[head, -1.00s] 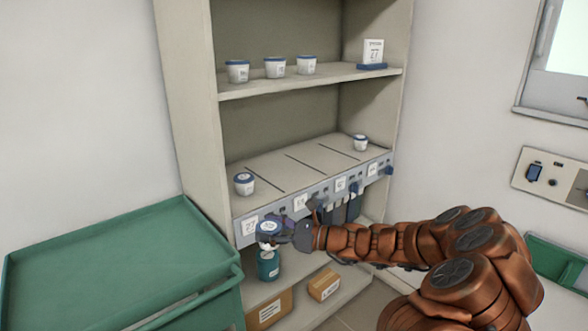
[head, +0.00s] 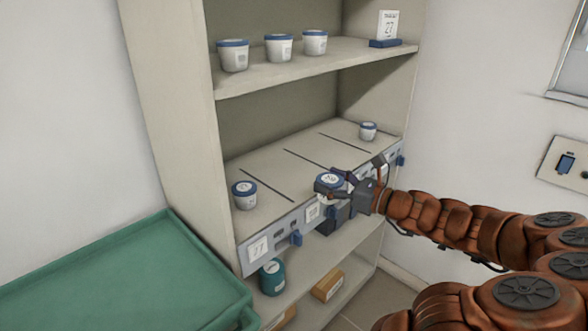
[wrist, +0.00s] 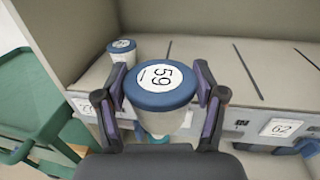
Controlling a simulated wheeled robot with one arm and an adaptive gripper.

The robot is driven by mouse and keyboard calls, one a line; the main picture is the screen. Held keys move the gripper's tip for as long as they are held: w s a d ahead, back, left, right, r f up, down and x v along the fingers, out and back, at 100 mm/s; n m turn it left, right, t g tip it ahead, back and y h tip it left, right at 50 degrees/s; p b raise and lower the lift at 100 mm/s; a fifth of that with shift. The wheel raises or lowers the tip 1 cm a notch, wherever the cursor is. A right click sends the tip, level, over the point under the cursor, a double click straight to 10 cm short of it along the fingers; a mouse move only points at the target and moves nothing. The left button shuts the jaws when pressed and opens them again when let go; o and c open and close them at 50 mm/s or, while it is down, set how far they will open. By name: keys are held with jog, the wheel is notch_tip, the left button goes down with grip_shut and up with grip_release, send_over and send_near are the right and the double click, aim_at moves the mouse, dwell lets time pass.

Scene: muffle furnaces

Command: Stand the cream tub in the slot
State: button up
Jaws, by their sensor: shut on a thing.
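A cream tub with a blue lid (head: 329,184) is in my gripper (head: 345,192). Its lid label reads like 59 in the wrist view (wrist: 160,78). My gripper is shut around its sides and holds it upright at the front edge of the middle shelf (head: 290,168), around lid height of the shelf tubs. Thin dark lines divide that shelf into slots. The held tub is near the front end of the second line from the left. It hides part of the front rail; whether it touches the shelf cannot be told.
A similar tub (head: 244,195) stands in the leftmost slot, another (head: 368,131) at the far right. Several blue clips and number cards line the front rail (head: 259,249). The upper shelf (head: 300,74) overhangs. A green cart (head: 120,285) stands left. The middle slots look empty.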

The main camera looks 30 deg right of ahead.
jog(key=w+d, duration=0.1)
jog(key=w, duration=0.4)
jog(key=w+d+f, duration=0.1)
jog(key=w+d, duration=0.1)
jog(key=w, duration=0.3)
jog(key=w+d+p, duration=0.1)
jog(key=w, duration=0.4)
jog(key=shift+d+f, duration=0.25)
jog(key=shift+f, duration=1.8)
jog(key=o, duration=1.3)
jog(key=shift+f, duration=0.1)
jog(key=shift+c, duration=0.2)
jog(key=shift+s, duration=0.2)
jog(key=v, duration=1.1)
jog(key=shift+s+d, duration=0.15)
jog(key=shift+s, duration=0.2)
